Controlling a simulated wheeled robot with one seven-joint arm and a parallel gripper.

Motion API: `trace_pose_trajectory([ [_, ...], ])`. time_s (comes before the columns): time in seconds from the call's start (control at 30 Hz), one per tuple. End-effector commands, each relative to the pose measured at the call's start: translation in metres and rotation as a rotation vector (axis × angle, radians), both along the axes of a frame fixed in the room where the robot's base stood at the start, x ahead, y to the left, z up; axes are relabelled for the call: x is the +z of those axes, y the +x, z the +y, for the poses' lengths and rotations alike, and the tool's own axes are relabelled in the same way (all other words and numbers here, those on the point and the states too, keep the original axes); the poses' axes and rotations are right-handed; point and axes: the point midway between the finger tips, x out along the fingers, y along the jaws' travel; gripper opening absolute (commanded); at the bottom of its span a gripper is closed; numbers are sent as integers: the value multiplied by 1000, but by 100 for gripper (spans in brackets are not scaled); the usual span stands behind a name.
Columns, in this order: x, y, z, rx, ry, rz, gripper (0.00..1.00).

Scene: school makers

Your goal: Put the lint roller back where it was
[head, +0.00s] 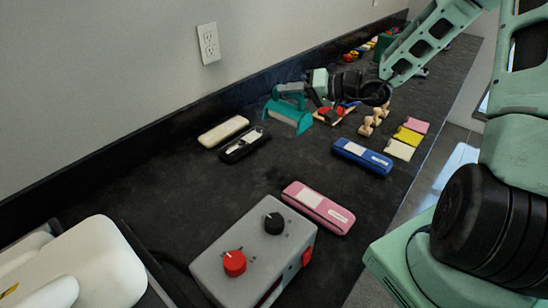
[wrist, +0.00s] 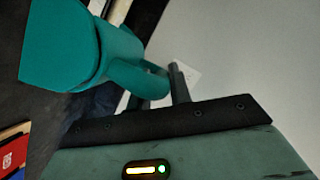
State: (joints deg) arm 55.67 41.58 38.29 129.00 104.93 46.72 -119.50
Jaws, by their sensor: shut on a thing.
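The teal lint roller (head: 289,118), with a pale strip along its lower front, is at the back left of the dark counter, in front of the wall. In the wrist view its teal body and handle (wrist: 62,45) fill the upper left. My gripper (head: 304,92) is shut on the lint roller's handle, which also shows between the jaws in the wrist view (wrist: 172,85). I cannot tell whether the roller touches the counter or hangs just above it.
A cream case (head: 223,131) and a black case (head: 244,145) lie just in front. Wooden stamps (head: 372,121), sticky notes (head: 408,136), a blue case (head: 362,156) and a pink case (head: 318,207) lie to the right. A grey control box (head: 254,254) stands nearer. The mid-left counter is clear.

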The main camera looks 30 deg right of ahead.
Motion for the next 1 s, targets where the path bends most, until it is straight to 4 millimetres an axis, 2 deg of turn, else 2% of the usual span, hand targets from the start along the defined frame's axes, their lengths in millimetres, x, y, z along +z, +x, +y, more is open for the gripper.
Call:
trace_pose_trajectory([
  [0.1, -12, 0, -8, -29, 5, 3, 0],
  [0.3, -44, 0, -8, -28, 6, 2, 0],
  [0.57, -67, 0, -8, -28, 4, 0, 0],
  [0.73, -90, 0, -7, -28, 4, 1, 0],
  [0.83, -98, 0, -7, -27, 3, -1, 0],
  [1.0, -100, 0, -7, -26, 1, -2, 0],
])
